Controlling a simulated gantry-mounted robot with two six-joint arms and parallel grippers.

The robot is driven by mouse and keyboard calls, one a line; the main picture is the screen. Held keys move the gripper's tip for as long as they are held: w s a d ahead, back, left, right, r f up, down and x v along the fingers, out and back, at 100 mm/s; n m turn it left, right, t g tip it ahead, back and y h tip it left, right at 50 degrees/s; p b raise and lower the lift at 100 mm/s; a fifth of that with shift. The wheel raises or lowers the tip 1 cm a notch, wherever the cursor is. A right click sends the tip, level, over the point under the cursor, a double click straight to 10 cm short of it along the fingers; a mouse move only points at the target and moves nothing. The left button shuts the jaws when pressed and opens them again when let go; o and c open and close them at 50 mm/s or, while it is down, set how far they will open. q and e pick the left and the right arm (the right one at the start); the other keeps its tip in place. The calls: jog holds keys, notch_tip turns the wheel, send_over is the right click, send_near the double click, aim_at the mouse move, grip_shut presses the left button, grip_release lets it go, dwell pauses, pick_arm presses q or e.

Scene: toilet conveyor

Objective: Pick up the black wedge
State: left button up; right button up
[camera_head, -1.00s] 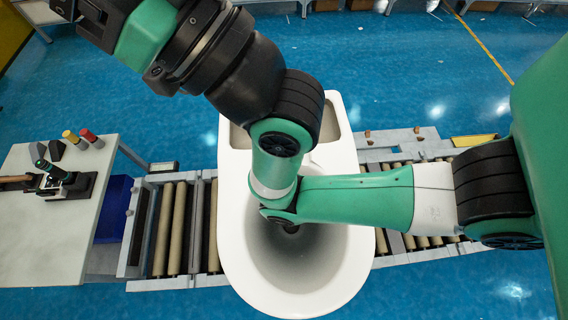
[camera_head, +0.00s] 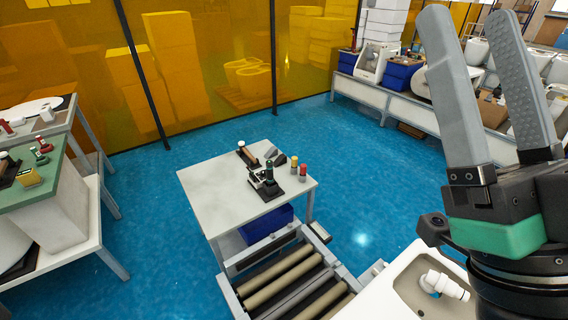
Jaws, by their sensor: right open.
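Two small dark wedge-like blocks sit close together on the white side table (camera_head: 215,198). The one nearer the cylinders, a black wedge (camera_head: 280,159), lies behind a black tool with a green handle (camera_head: 266,180). They are small, so I cannot tell their exact shapes apart. My right gripper (camera_head: 470,16) is large at the upper right, fingers pointing up, spread apart with nothing between them. It is well away from the table and the wedge. My left gripper is not in view.
A yellow-topped cylinder (camera_head: 294,164) and a red-topped cylinder (camera_head: 303,173) stand beside the wedges. A wooden-handled tool (camera_head: 247,154) lies at the table's back. Conveyor rollers (camera_head: 285,278) and a white toilet (camera_head: 405,285) are in front.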

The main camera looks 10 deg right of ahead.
dwell(0.4)
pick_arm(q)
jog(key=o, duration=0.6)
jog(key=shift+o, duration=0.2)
